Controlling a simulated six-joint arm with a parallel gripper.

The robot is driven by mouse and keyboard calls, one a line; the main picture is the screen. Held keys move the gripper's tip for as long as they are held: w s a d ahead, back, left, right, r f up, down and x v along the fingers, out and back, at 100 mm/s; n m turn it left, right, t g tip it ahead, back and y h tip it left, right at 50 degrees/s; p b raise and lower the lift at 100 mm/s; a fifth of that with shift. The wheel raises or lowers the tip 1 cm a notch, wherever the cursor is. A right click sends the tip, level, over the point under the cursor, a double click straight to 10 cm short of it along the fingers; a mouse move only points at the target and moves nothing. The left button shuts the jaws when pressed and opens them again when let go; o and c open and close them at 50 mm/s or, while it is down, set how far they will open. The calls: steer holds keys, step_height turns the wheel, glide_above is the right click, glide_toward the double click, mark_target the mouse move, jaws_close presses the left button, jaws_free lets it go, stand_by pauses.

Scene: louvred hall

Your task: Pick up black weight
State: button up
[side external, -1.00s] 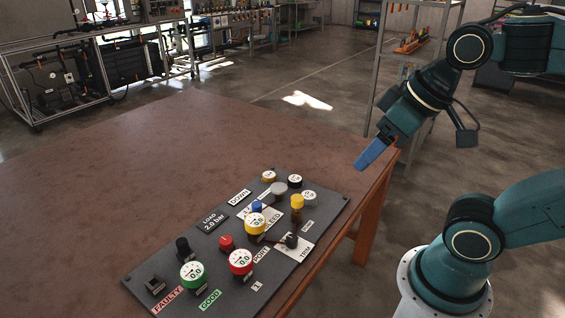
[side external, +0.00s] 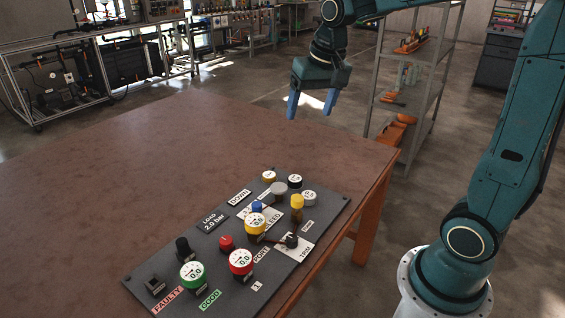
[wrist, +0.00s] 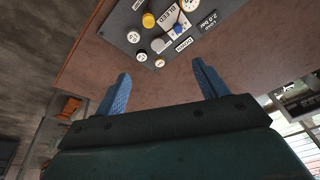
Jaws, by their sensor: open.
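The black weight (side external: 295,181) is a small round black piece with a white marked top. It stands at the far right corner of the dark panel (side external: 335,200), and it also shows in the wrist view (wrist: 141,55). A brass weight (side external: 268,176) and a white weight (side external: 309,197) stand near it. My gripper (side external: 310,105) is open and empty, with its blue fingers pointing down, above and apart from the panel. In the wrist view the weights lie beyond the fingertips (wrist: 160,73).
The panel carries a grey knob (side external: 279,188), a yellow-topped post (side external: 297,202), several gauges, including a red one (side external: 240,262), and labels. The brown table (side external: 170,160) is clear left of the panel. A metal shelf (side external: 432,90) stands behind the table on the right.

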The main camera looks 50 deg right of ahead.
steer(key=w+d+f+m+g, duration=0.2)
steer(key=w+d+f+m, duration=0.2)
steer(key=w+d+f, duration=0.5)
steer(key=m+g, duration=0.1)
steer(key=m, duration=0.3)
glide_above(295, 178)
step_height(295, 178, down, 12)
steer(key=shift+s+d+f+y, duration=0.15)
steer(key=shift+s+y, duration=0.15)
steer(key=shift+f, duration=0.1)
steer(key=shift+f, duration=4.2)
steer(key=shift+w+a+f, duration=0.1)
steer(key=shift+w+f, duration=0.05)
steer(key=shift+f, duration=1.15)
steer(key=shift+w+a+f, duration=0.1)
steer(key=shift+f, duration=1.2)
